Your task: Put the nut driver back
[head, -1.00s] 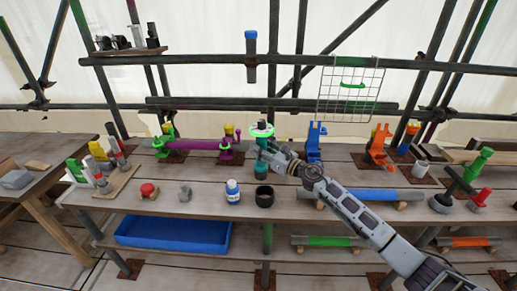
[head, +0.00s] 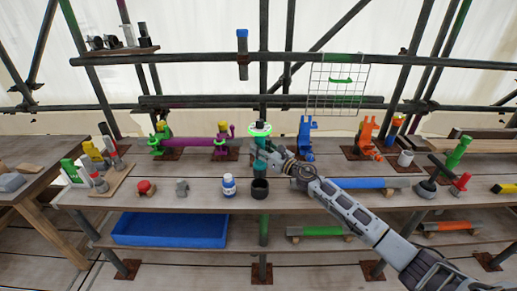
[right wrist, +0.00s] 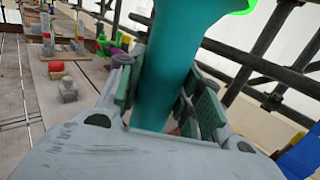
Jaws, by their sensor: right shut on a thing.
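A teal upright tool, which I take for the nut driver (head: 260,146), stands in my right gripper (head: 263,155) above the back half of the bench. A bright green ring (head: 260,129) shows at its top. In the right wrist view the thick teal shaft (right wrist: 170,75) runs between the green-padded fingers of my right gripper (right wrist: 160,100), which are shut on it from both sides. Its lower end is hidden by the gripper, and I cannot tell whether it touches the bench. My left gripper is not in view.
Purple (head: 222,140), blue (head: 305,140) and orange (head: 367,138) fittings stand on either side. A black cup (head: 260,189) and a white-and-blue bottle (head: 228,186) stand in front. A wire rack (head: 337,85) hangs behind. A blue tray (head: 170,229) sits on the lower shelf.

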